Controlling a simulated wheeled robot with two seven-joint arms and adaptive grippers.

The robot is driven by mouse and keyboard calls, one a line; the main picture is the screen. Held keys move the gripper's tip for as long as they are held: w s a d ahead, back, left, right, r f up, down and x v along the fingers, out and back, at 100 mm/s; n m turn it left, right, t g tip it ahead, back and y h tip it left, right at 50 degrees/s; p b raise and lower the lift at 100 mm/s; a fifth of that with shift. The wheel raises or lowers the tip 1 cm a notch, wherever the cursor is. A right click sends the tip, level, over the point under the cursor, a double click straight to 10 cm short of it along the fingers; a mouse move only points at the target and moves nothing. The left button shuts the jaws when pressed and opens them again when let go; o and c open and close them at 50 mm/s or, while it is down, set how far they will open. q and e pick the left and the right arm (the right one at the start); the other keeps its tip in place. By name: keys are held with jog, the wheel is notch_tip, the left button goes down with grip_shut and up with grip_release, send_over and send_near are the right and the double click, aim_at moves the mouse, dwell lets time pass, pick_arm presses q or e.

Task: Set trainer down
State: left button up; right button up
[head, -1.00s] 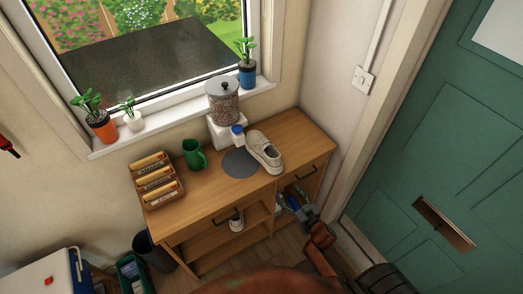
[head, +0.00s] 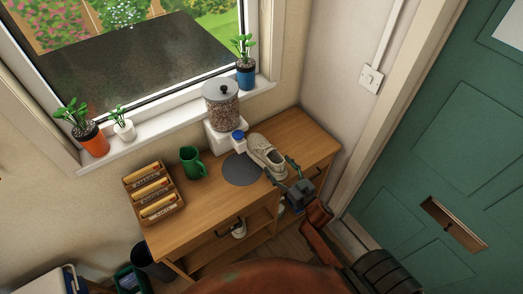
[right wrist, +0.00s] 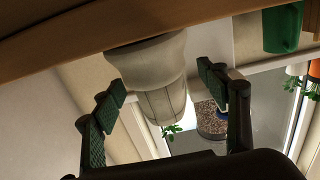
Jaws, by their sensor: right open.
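My right gripper (head: 282,171) is open at that near end, coming from the front. In the right wrist view the trainer (right wrist: 155,80) shows between and beyond the spread green-padded fingers (right wrist: 162,82). I cannot tell whether the fingers touch it. My left gripper is not in view.
A green mug (head: 193,162) and a labelled wooden organiser (head: 154,192) stand to the left. The cabinet top right of the trainer is clear.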

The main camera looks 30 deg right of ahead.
aim_at(268, 152)
jog(key=shift+w+r, duration=0.1)
jog(key=shift+w, duration=0.2)
jog(key=w, duration=0.7)
jog(key=shift+a+r, duration=0.25)
jog(key=shift+r, duration=0.15)
jog(key=shift+w, duration=0.25)
jog(key=shift+c, duration=0.3)
jog(key=c, duration=1.1)
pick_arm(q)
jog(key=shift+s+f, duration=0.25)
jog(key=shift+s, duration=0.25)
pick_arm(e)
jog(key=shift+r, duration=0.1)
jog(key=c, duration=0.6)
